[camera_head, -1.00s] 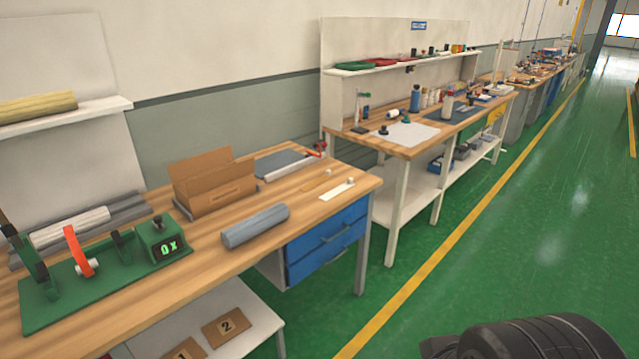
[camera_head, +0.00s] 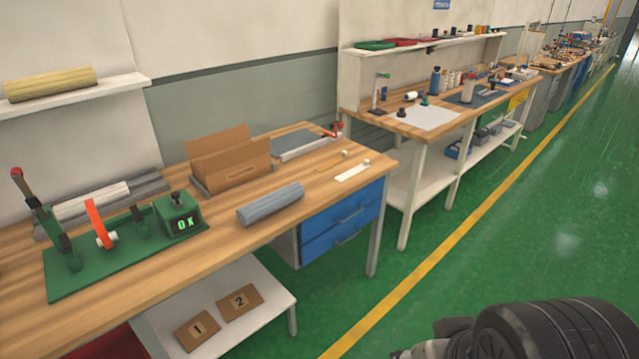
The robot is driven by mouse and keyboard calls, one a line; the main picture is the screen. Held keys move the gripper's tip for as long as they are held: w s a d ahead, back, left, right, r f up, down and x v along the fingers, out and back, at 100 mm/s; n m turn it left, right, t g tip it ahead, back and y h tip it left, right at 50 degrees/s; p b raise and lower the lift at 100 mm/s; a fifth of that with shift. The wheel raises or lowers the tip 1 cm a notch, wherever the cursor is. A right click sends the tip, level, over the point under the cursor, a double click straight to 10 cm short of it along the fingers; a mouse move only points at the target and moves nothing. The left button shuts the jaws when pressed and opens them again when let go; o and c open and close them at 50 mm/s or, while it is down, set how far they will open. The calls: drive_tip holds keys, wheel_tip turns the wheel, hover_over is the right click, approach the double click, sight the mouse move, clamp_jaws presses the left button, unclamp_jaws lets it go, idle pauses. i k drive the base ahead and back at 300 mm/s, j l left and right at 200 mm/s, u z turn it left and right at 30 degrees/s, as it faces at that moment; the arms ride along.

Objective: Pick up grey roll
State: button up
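The grey roll (camera_head: 271,204) lies on its side on the wooden workbench (camera_head: 225,232), near the front edge. It is in front of an open cardboard box and to the right of a green device. Nothing touches the roll from above. A dark, rounded part of my arm shows at the bottom right, over the green floor and well apart from the roll. My gripper's fingers are not visible in this view.
The green device (camera_head: 120,250) with a display box and upright levers stands left of the roll. The cardboard box (camera_head: 230,160) is behind it. Blue drawers (camera_head: 342,222) hang under the bench. A lower shelf (camera_head: 265,318) holds two numbered cards. The floor (camera_head: 480,265) at right is clear.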

sight(249, 214)
drive_tip(key=i+j+u, duration=0.1)
drive_tip(key=i+u, duration=0.3)
drive_tip(key=i, duration=0.6)
drive_tip(key=i+l+u, duration=0.2)
drive_tip(key=i+u, duration=0.15)
drive_tip(key=i, duration=0.7)
